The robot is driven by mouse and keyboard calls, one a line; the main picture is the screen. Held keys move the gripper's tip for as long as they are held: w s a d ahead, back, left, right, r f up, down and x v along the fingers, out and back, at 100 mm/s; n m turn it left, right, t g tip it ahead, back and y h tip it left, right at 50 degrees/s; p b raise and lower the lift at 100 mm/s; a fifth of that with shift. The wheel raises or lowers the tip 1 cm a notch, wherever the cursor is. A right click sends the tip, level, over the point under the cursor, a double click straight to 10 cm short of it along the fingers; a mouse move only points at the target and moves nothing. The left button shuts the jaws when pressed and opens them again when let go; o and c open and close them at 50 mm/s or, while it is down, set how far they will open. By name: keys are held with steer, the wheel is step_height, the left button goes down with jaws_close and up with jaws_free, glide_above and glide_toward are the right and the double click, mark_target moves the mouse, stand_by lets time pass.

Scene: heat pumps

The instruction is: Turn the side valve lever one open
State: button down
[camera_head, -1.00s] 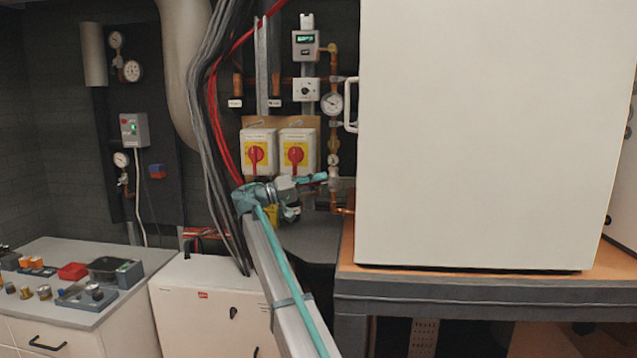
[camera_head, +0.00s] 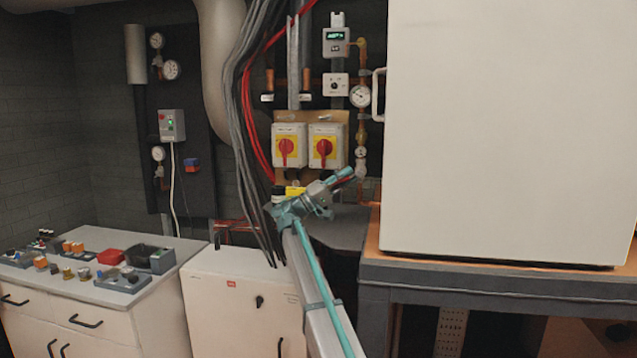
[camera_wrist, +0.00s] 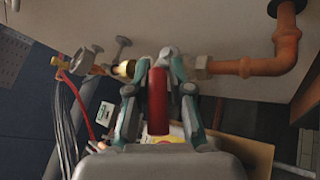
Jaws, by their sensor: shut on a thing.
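The valve lever (camera_wrist: 159,100) is a red handle in the middle of the wrist view, in front of a copper pipe with brass fittings (camera_wrist: 124,69). My gripper (camera_wrist: 157,65) has its two teal fingers on either side of the lever and is shut on it. In the head view my gripper (camera_head: 345,174) is beside the lower end of the copper pipe line, left of the large white cabinet, and slants up to the right. I cannot make out the lever clearly there.
The white cabinet (camera_head: 500,130) stands close on the right, on a bench with an orange top (camera_head: 480,262). Two red-and-yellow rotary switches (camera_head: 286,148) and a pressure gauge (camera_head: 360,96) are on the wall above. A grey handwheel (camera_wrist: 82,61) is left of the lever.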

steer(key=shift+a+r, duration=0.1)
stand_by(0.3)
steer(key=c, duration=1.1)
jaws_free()
steer(key=v, duration=1.2)
